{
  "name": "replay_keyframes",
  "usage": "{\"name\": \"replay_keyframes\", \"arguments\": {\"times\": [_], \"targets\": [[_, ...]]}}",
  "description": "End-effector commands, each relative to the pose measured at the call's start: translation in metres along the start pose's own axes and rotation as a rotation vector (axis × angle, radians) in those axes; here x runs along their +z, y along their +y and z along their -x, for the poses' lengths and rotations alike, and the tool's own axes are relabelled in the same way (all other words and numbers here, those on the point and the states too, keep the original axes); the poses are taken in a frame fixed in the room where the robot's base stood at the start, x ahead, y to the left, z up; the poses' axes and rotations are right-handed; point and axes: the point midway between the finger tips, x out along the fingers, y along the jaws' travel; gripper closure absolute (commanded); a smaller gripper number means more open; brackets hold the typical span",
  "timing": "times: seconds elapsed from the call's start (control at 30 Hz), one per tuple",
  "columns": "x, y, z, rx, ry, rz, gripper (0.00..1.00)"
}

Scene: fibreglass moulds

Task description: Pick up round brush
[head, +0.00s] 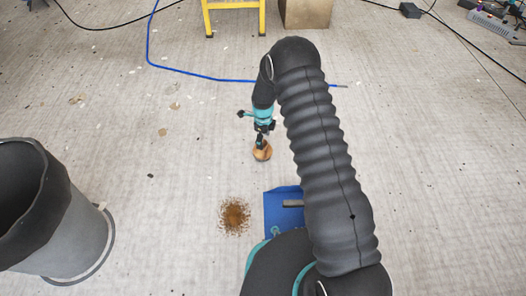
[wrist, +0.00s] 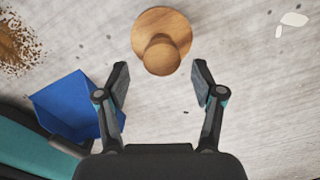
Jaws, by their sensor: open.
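The round brush (wrist: 162,52) is a wooden disc with a round knob on top. It stands knob up on the floor in the wrist view, just beyond and between my open fingertips. It also shows in the head view (head: 262,153), small and partly covered by my gripper (head: 261,140). In the wrist view my gripper (wrist: 161,84) is open and empty, with one finger on each side of the line to the knob. I cannot tell the exact height of the fingers above the floor.
A blue dustpan-like item (head: 283,212) lies on the floor near my base. A pile of brown debris (head: 235,215) is left of it. A dark bin (head: 60,225) stands at left. A blue hose (head: 185,72) and yellow step (head: 233,6) are farther back.

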Motion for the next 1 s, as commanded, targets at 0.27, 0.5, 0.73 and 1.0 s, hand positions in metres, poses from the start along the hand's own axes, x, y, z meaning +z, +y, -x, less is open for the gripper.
{"name": "replay_keyframes", "arguments": {"times": [0.27, 0.5, 0.73, 1.0], "targets": [[0.002, -0.002, -0.04, 0.001, 0.001, 0.0, 0.32], [0.002, -0.002, -0.043, 0.0, 0.0, 0.0, 0.32], [0.002, -0.002, -0.043, 0.0, 0.0, 0.0, 0.8], [0.002, -0.002, -0.043, 0.0, 0.0, 0.0, 1.0]]}}
